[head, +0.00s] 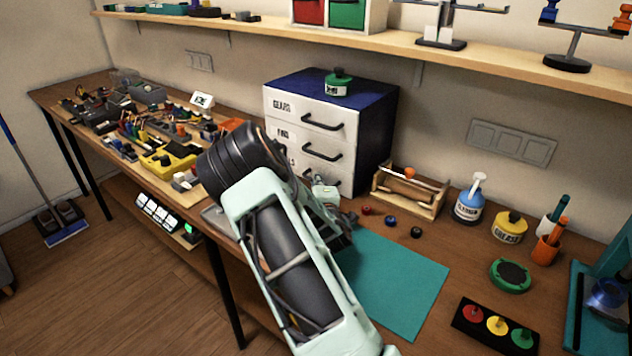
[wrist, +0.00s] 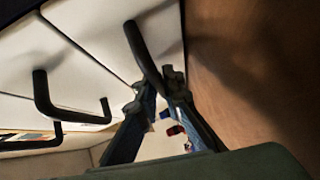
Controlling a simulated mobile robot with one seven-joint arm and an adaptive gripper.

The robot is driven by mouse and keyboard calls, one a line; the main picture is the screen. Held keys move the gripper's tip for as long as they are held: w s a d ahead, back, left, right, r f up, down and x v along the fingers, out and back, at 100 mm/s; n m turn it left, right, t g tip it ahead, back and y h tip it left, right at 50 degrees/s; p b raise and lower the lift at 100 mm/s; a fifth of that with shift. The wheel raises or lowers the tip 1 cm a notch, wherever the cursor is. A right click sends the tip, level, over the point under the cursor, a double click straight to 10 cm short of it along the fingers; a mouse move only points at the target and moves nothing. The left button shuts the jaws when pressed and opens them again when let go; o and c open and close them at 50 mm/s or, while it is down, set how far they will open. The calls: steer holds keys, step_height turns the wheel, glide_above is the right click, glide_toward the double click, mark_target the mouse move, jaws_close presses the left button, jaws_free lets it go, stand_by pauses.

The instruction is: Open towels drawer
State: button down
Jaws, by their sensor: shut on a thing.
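A drawer unit (head: 385,135) with white fronts and a dark blue body stands on the bench. Its top front reads GEARS (head: 282,106) and the one below reads PINS. In the wrist view, my gripper (wrist: 160,88) is shut on the dark handle (wrist: 148,50) of the drawer nearest the bench top. The other black handles (wrist: 45,97) show to the left. I see no clear gap at the held drawer's front.
Small coloured parts (head: 390,221) and a teal mat (head: 400,285) lie in front. Loose components (head: 150,130) crowd the bench to the left.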

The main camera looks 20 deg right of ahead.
steer(key=s+a+b, duration=0.1)
steer(key=s+a, duration=0.1)
steer(key=a, duration=0.2)
steer(key=s+a, duration=0.3)
steer(key=a, duration=0.1)
steer(key=s+a+b, duration=0.1)
steer(key=s+a, duration=0.1)
steer(key=a, duration=0.1)
steer(key=shift+s+a+b, duration=0.3)
steer(key=shift+s+a, duration=0.05)
steer(key=shift+a, duration=0.05)
steer(key=c, duration=2)
jaws_free()
steer(key=shift+c, duration=0.2)
steer(key=shift+v, duration=3.75)
steer(key=shift+c, duration=0.3)
